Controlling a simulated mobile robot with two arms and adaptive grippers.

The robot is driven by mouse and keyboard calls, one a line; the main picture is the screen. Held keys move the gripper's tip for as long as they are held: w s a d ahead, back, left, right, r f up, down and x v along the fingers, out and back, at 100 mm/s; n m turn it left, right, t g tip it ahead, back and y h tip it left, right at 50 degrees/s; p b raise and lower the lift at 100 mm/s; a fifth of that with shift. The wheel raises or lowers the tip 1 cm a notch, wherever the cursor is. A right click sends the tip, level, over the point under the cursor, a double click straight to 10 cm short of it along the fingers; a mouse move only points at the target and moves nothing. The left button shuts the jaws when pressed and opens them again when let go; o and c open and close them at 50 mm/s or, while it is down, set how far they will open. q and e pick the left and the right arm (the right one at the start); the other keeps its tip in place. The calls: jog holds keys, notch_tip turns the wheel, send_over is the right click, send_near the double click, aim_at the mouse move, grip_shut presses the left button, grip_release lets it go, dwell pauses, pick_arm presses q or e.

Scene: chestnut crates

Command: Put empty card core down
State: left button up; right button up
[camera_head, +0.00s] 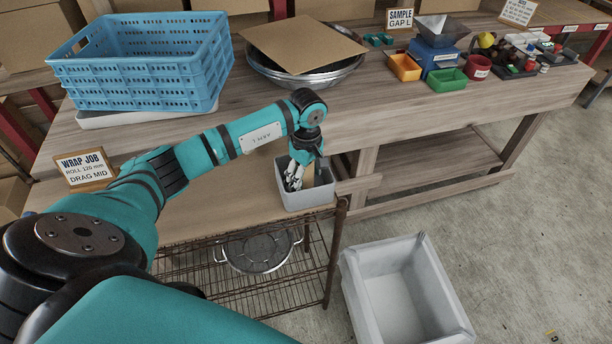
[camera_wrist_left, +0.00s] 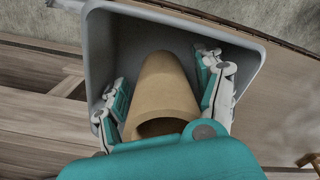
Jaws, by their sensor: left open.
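The empty card core (camera_wrist_left: 163,85) is a brown tube with an open end towards the camera in the left wrist view. It is in the small grey bin (camera_head: 309,199), which also shows in the left wrist view (camera_wrist_left: 98,45). My left gripper (camera_head: 296,180) reaches down into this bin. Its fingers (camera_wrist_left: 163,92) are spread on both sides of the core, with visible gaps, so it is open. The core's far end is towards the bin's floor; exact contact there is hard to tell. My right gripper is not in view.
The bin stands at the right end of a low wire-shelf table (camera_head: 220,208). A wooden workbench (camera_head: 350,100) behind bears blue crates (camera_head: 140,72), a cardboard sheet on metal bowls, and small coloured bins. A large light-grey tub (camera_head: 358,290) stands on the floor at right.

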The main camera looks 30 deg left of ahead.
pick_arm(q)
jog(key=shift+r, duration=0.1)
jog(key=shift+r+p, duration=0.3)
jog(key=shift+p, duration=0.15)
notch_tip(320, 180, up, 12)
jog(key=b, duration=0.4)
jog(key=shift+f, duration=0.2)
jog(key=shift+w, duration=0.1)
